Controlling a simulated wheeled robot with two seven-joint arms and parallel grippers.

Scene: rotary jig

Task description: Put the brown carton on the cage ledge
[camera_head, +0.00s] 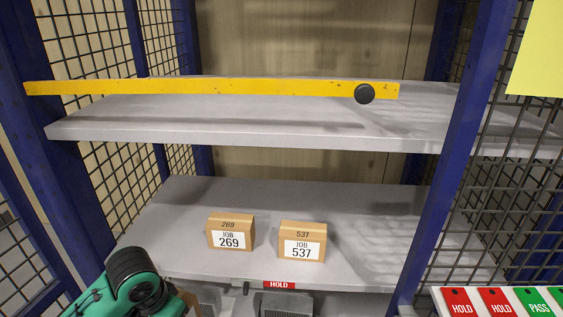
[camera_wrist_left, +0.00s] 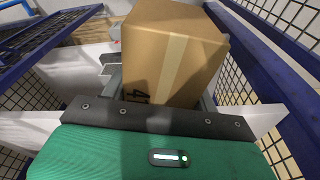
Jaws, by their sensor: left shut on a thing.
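A brown carton (camera_wrist_left: 170,50) with a tape strip and partly visible dark print fills the top middle of the left wrist view. My left gripper (camera_wrist_left: 160,88) is shut on it, with grey fingers at its sides. In the head view, my green left arm (camera_head: 140,285) is at the bottom left, and only a sliver of brown shows beside it. The blue-framed cage has a lower grey ledge (camera_head: 290,195) with a red HOLD tag (camera_head: 279,285) at its front edge, and an upper grey ledge (camera_head: 250,118). My right gripper is not in view.
Carton 269 (camera_head: 230,232) and carton 537 (camera_head: 302,242) stand on the lower ledge, with free room behind and either side. A yellow bar (camera_head: 220,88) with a black knob crosses above the upper ledge. Blue posts (camera_head: 465,150) and mesh flank the opening. HOLD and PASS cards (camera_head: 497,302) lie bottom right.

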